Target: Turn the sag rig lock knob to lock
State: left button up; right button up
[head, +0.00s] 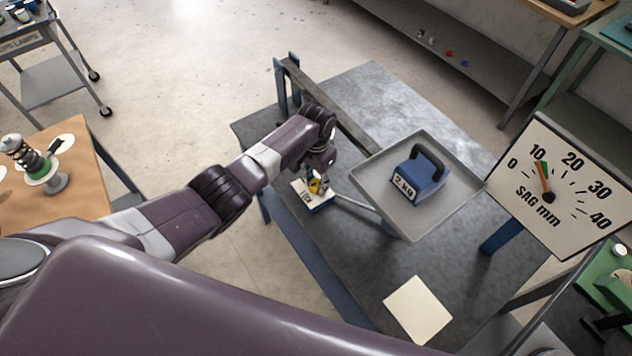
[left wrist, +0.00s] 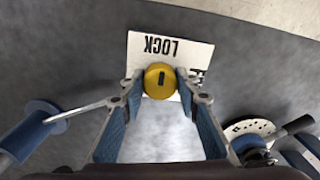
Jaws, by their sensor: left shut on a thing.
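The yellow lock knob (left wrist: 160,80) sits on a white label plate (left wrist: 143,44) in the left wrist view. Its short black mark stands upright in that view, in line with the upside-down word LOCK above it. A second word at the right is partly hidden by a finger. My left gripper (left wrist: 161,84) has its fingers on both sides of the knob and is shut on it. In the head view my left gripper (head: 317,181) is over the knob (head: 314,186), which is partly hidden by it. My right gripper is not in view.
A grey tray (head: 389,220) with a blue 2 kg weight (head: 418,178) stands right of my left gripper. The sag dial (head: 556,185) is at the right, its needle near 10. A paper sheet (head: 418,310) lies on the grey table (head: 345,250).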

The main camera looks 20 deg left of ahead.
aim_at(316, 182)
pick_arm(q)
jog(key=shift+w+r, duration=0.1)
jog(key=shift+w, duration=0.05)
jog(key=o, duration=1.2)
jog(key=shift+c, duration=0.2)
notch_tip(316, 182, up, 12)
